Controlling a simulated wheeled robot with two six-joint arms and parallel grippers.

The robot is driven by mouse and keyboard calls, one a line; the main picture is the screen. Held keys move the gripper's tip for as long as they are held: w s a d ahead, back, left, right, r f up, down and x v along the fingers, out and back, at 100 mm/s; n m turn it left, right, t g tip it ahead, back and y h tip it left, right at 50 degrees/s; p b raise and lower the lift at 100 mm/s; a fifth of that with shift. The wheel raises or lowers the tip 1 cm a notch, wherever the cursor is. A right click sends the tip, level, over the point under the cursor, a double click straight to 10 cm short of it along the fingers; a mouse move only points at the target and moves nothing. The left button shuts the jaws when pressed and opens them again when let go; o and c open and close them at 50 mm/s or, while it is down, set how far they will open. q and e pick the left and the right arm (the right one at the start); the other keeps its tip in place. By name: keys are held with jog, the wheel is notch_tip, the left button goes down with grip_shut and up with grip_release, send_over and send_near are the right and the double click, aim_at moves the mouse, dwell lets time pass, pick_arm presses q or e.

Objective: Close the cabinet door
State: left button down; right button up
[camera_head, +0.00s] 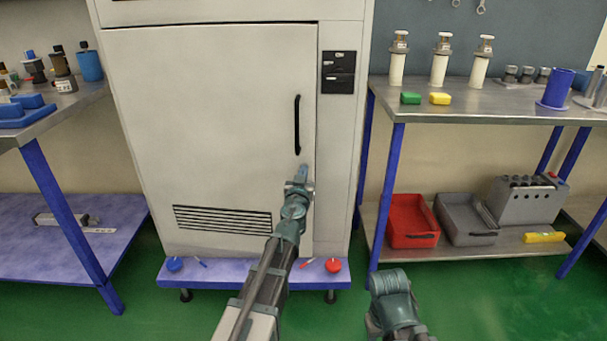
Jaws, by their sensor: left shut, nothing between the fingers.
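The grey cabinet (340,150) stands upright in the middle, with a large pale door (200,120) on its front. The door has a black vertical handle (297,125) near its right edge and a slotted vent low down. The door looks flush or nearly flush with the frame; I cannot tell whether a small gap is left. My left gripper (303,172) is shut and empty, at the door's right edge just below the handle. Whether it touches the door is unclear. My right arm shows at the lower right, away from the cabinet, with its fingers out of sight.
A low blue-edged plinth (225,280) under the cabinet holds a blue knob (174,264) and a red knob (333,265). Shelved benches stand left and right. The right one holds a red bin (412,222) and a grey bin (465,220). Green floor (500,310) is clear in front.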

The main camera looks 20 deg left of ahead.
pick_arm(q)
jog(key=shift+n+y, duration=0.4)
jog(key=shift+y, duration=0.4)
jog(key=shift+d+x, duration=0.15)
jog(key=shift+x, duration=1.85)
jog(key=shift+d+x, duration=0.1)
jog(key=shift+x, duration=1.9)
jog(key=d+v, duration=0.1)
jog(key=v, duration=1.4)
jog(key=s+d+f+g, duration=0.4)
jog(key=s+f+g, duration=0.7)
jog(key=s+f, duration=0.45)
jog(key=s+d+f+m+g+h, duration=0.25)
jog(key=s+d+g, duration=0.2)
jog(key=s, duration=0.25)
jog(key=s+d+f+m+g+h, duration=0.1)
jog(key=s+d+f+m+g, duration=0.25)
jog(key=s+d, duration=0.3)
notch_tip(320, 180, up, 39)
jog(key=t+p, duration=0.1)
jog(key=p, duration=3.7)
jog(key=shift+s+a+f+p, duration=0.25)
jog(key=shift+s+a+p, duration=0.05)
jog(key=shift+s+a, duration=0.15)
